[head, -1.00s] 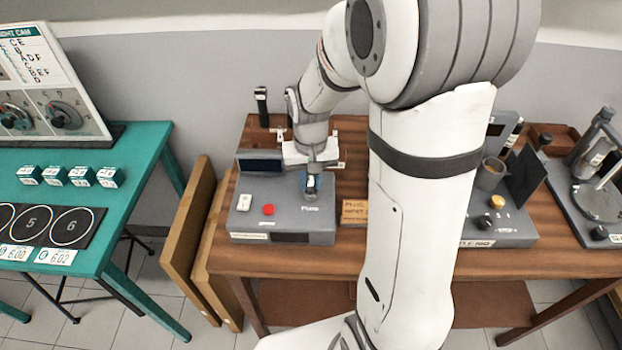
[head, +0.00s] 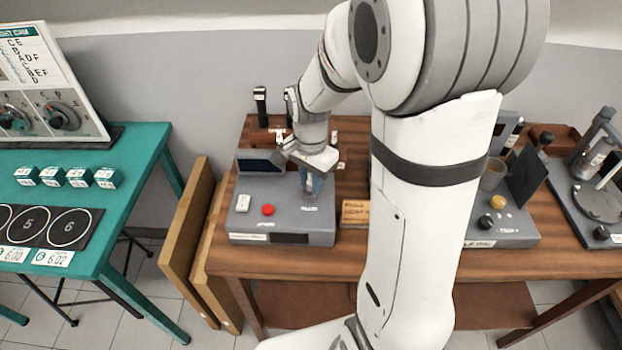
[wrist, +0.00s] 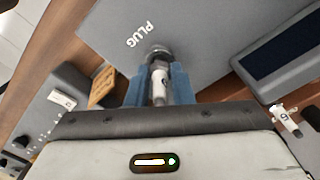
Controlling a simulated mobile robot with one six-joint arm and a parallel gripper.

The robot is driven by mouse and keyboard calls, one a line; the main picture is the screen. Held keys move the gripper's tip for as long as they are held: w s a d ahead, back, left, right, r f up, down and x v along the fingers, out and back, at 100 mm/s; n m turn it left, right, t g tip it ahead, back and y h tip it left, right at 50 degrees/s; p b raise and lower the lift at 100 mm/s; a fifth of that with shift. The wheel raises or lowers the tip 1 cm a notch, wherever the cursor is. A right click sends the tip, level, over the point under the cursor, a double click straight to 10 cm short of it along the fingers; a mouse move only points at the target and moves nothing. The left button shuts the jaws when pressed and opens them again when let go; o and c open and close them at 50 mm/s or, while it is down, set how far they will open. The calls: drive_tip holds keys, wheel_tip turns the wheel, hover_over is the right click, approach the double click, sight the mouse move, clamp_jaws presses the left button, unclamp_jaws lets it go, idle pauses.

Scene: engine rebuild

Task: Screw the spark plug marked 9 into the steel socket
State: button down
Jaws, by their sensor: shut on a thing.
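My gripper (head: 311,186) points down over the right part of a grey box (head: 255,215) in the head view. In the wrist view its two blue fingers (wrist: 158,88) are shut on a spark plug (wrist: 158,82) with a white band. I cannot read a number on the plug. The plug's far end meets the round metal socket (wrist: 158,53) in the box top, beside the printed word PLUG. I cannot tell how deep it sits. In the head view the fingers hide the plug and the socket.
The box carries a red button (head: 268,210), a white switch (head: 243,202) and a dark display (head: 260,162). A wooden block (head: 355,211) stands right of the box. A black upright post (head: 261,106) stands behind.

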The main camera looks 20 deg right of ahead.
drive_tip(key=shift+r, duration=0.1)
drive_tip(key=c, duration=1.2)
unclamp_jaws()
